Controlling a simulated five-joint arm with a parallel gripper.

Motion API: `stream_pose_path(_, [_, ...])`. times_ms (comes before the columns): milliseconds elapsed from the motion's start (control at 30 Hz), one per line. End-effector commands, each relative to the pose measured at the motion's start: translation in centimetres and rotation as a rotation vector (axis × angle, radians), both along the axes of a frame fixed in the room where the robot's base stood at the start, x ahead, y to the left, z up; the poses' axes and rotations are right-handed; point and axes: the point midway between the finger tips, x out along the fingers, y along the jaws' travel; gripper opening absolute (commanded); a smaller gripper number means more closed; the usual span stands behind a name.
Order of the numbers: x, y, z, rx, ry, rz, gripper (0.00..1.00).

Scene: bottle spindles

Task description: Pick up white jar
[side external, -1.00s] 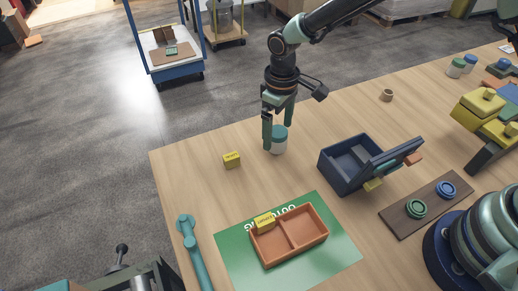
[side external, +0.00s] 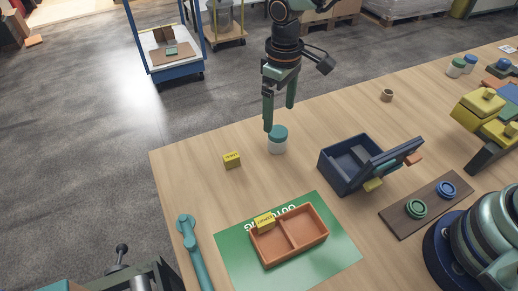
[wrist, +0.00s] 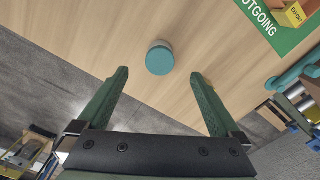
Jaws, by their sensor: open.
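The white jar (side external: 278,145) with a teal lid stands upright on the wooden table, near its far left edge. In the wrist view the jar shows from above as a round teal lid (wrist: 160,59), ahead of the fingertips and roughly centred between them. My gripper (side external: 280,118) is open and empty, with its fingers pointing down above and slightly behind the jar. In the wrist view my gripper (wrist: 158,72) has its two green fingers spread wide. Nothing is between the fingers.
A yellow block (side external: 232,160) lies left of the jar. A blue box with a raised lid (side external: 338,178) stands to the right. In front, an orange divided tray (side external: 270,260) sits on a green mat (side external: 235,262). A small brown cup (side external: 387,95) stands farther right.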

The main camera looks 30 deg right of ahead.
Motion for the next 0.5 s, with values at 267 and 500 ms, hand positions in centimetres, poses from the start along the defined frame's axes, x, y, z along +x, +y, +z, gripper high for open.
stream_pose_path(267, [0.01, 0.00, -0.01, 0.000, 0.000, 0.000, 0.94])
stream_pose_path(500, [-0.01, -0.06, 0.13, 0.000, -0.001, -0.080, 0.94])
